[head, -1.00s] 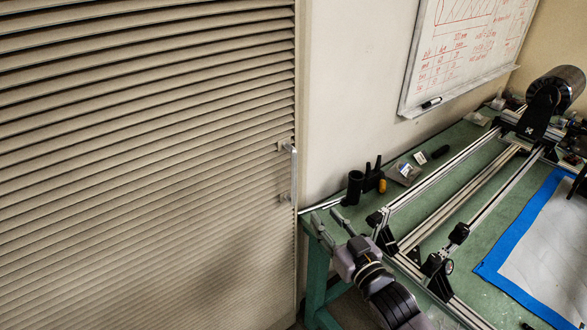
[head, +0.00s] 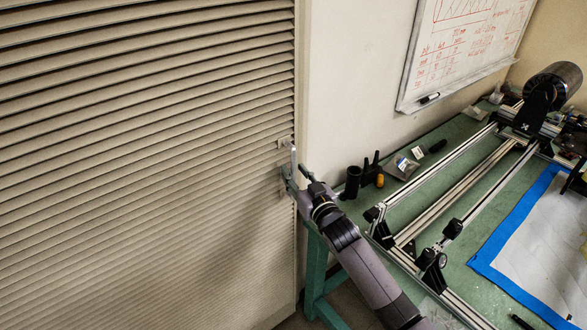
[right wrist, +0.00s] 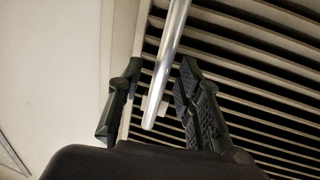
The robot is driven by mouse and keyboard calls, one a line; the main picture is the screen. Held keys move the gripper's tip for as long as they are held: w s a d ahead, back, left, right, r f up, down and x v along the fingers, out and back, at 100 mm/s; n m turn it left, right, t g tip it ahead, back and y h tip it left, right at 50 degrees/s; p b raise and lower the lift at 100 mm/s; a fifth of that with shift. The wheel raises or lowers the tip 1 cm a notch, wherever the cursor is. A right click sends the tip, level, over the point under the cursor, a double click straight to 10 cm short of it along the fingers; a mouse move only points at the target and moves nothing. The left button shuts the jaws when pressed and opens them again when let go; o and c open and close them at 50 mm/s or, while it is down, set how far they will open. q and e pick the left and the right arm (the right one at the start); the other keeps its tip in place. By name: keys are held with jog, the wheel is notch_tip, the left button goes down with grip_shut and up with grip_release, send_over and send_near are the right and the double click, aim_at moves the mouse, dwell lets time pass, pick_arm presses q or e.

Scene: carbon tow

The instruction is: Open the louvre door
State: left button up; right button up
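The louvre door (head: 140,170) fills the left of the head view and looks closed, flush with its frame. Its vertical metal bar handle (head: 293,157) is at the door's right edge. My right gripper (head: 293,180) is at the lower part of the handle and hides some of it. In the right wrist view the handle (right wrist: 169,70) runs between the two open fingers of the right gripper (right wrist: 155,92), with gaps on both sides. The door's slats (right wrist: 255,80) lie behind. My left gripper is not in view.
A green workbench (head: 455,195) with a metal rail rig (head: 440,200) stands right of the door. A black cup (head: 352,182) and small tools sit near its left end, close to my right arm. A whiteboard (head: 465,45) hangs on the wall.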

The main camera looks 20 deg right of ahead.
jog(key=shift+w+a, duration=0.15)
jog(key=shift+w, duration=0.55)
grip_shut()
dwell(0.5)
